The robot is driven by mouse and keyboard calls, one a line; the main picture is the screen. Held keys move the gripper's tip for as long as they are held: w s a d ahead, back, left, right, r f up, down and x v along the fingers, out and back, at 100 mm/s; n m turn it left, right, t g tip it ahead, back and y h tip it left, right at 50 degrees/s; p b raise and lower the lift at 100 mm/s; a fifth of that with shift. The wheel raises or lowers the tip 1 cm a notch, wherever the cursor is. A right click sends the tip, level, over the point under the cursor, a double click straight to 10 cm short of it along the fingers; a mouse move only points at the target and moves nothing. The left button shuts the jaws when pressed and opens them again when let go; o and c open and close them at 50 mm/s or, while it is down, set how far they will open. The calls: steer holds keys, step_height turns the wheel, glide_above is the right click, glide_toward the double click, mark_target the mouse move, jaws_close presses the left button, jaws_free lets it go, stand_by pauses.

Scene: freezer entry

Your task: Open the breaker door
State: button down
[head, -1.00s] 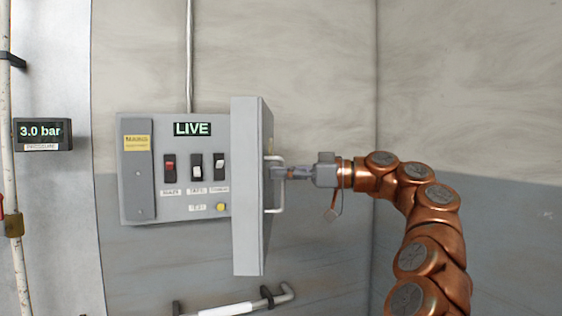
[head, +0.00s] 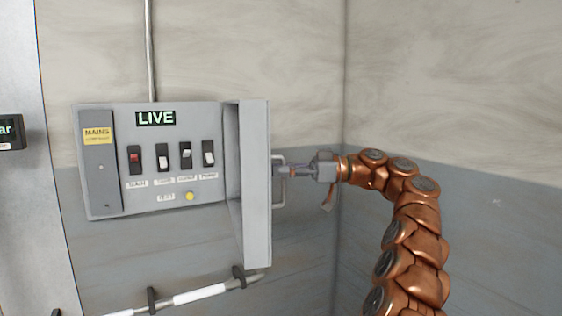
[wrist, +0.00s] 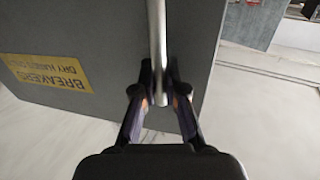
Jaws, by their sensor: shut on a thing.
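The breaker door (head: 257,185) is a grey panel hinged at the right side of the breaker box (head: 220,115), and it stands swung wide open. Its outer face shows in the wrist view (wrist: 95,40) with a yellow label (wrist: 47,82) reading "BREAKERS DRY HANDS ONLY". The door's metal handle (head: 279,198) is on its right-hand face. My gripper (head: 286,171) is shut on the handle, and in the wrist view its two fingers (wrist: 160,98) close around the handle bar (wrist: 157,40).
The box shows a lit "LIVE" sign (head: 155,118), a red switch (head: 135,160), several dark switches and a yellow button (head: 190,196). A white pipe (head: 200,294) on brackets runs below. A pressure display (head: 11,132) is cut off at the left edge. The right wall is clear.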

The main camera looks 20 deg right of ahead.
steer(key=shift+w+d+r+p, duration=0.1)
steer(key=shift+d+p, duration=0.4)
steer(key=shift+d, duration=0.05)
steer(key=c, duration=1.2)
jaws_free()
steer(key=v, duration=0.7)
steer(key=shift+d, duration=0.2)
stand_by(0.5)
